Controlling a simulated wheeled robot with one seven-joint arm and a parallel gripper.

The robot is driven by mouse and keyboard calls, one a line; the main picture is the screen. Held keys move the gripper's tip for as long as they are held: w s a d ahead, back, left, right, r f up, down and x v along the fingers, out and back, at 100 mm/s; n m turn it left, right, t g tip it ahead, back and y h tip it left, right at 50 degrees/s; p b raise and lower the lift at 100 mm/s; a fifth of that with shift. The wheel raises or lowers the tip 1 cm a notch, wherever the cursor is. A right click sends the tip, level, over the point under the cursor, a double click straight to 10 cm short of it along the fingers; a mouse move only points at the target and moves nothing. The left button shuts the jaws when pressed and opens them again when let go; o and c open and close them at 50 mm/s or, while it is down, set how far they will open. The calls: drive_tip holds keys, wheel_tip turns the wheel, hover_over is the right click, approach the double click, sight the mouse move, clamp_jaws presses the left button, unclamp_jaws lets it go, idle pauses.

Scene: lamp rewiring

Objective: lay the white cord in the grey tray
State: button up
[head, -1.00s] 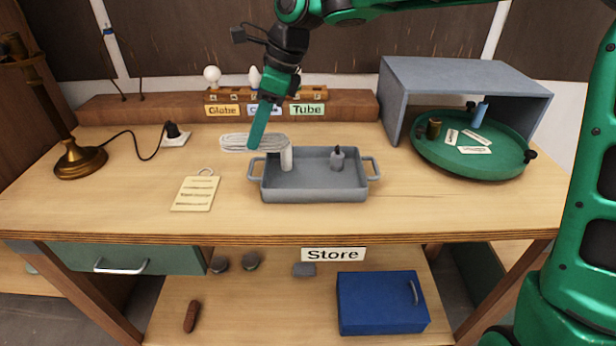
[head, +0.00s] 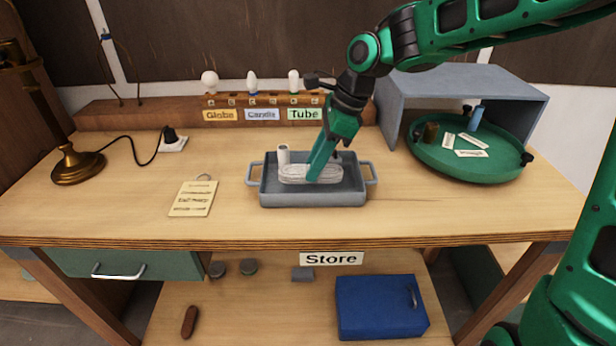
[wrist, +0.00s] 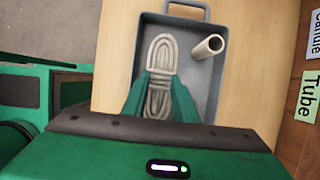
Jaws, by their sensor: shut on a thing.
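The white cord (head: 296,174) is a coiled oblong bundle inside the outline of the grey tray (head: 312,199). My gripper (head: 312,178) is shut on the cord, its fingers slanting down from the upper right. In the wrist view the fingers (wrist: 160,110) close across the middle of the cord (wrist: 163,57), and the tray (wrist: 208,88) lies around it. I cannot tell whether the cord touches the tray floor. A white tube (head: 283,154) stands in the tray's back left, and it also shows in the wrist view (wrist: 208,46).
A bulb rack (head: 262,98) with Globe, Candle and Tube labels stands behind the tray. A brass lamp (head: 77,165) and a note card (head: 192,198) are to the left. A green round tray (head: 460,168) under a grey shelf (head: 470,85) is to the right. The table front is clear.

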drive_tip(key=shift+f, duration=2)
drive_tip(key=o, duration=1.1)
drive_tip(key=shift+f, duration=0.1)
drive_tip(key=v, duration=1.2)
